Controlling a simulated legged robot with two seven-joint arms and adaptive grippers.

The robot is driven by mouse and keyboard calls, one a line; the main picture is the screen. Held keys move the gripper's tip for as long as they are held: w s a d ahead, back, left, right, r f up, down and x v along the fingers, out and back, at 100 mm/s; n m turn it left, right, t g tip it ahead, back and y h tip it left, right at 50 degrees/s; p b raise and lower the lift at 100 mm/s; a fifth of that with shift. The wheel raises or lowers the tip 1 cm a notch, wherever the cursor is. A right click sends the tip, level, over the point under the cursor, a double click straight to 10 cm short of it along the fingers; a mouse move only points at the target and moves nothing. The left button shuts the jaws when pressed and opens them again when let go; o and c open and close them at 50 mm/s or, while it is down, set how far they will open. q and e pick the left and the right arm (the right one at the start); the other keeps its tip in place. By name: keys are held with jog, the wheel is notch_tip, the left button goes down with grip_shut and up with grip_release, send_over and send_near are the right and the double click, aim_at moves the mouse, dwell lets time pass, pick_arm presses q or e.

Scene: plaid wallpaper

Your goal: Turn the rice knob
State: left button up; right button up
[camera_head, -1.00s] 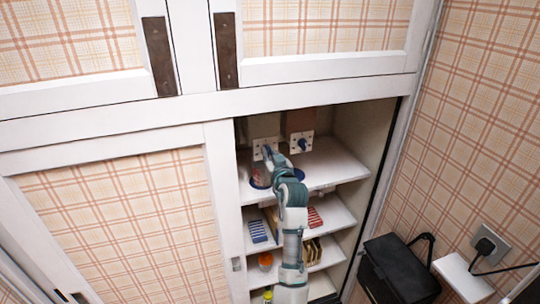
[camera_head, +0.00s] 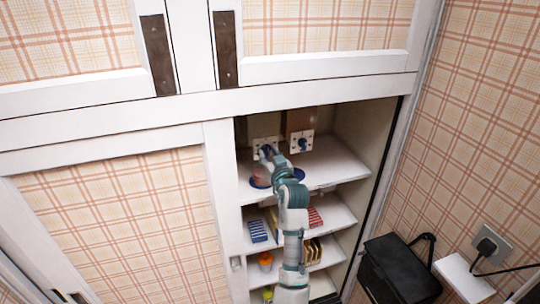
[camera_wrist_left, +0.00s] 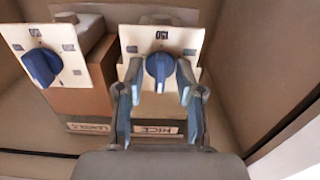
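The rice knob (camera_wrist_left: 159,66) is a blue dial on a white plate with markings, above a label reading RICE (camera_wrist_left: 156,129). The label and the dial markings appear upside down in the left wrist view. My left gripper (camera_wrist_left: 159,76) is open, with one finger on each side of the knob. A narrow gap seems to show between fingers and knob; contact is unclear. In the head view, my left gripper (camera_head: 265,153) reaches the left dispenser plate (camera_head: 257,143) and hides most of its knob. My right gripper is not in view.
A second blue knob (camera_wrist_left: 42,66) sits beside it on a brown dispenser (camera_wrist_left: 82,100), also in the head view (camera_head: 302,144). Shelves (camera_head: 335,170) with packets and jars lie below. The cupboard's side walls are close. A black box (camera_head: 400,272) is at the right.

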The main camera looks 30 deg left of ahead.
pick_arm(q)
jog(key=v, duration=1.1)
jog(key=shift+s+d, duration=0.15)
jog(key=shift+d, duration=0.2)
jog(key=shift+a+f, duration=0.1)
jog(key=shift+f, duration=0.05)
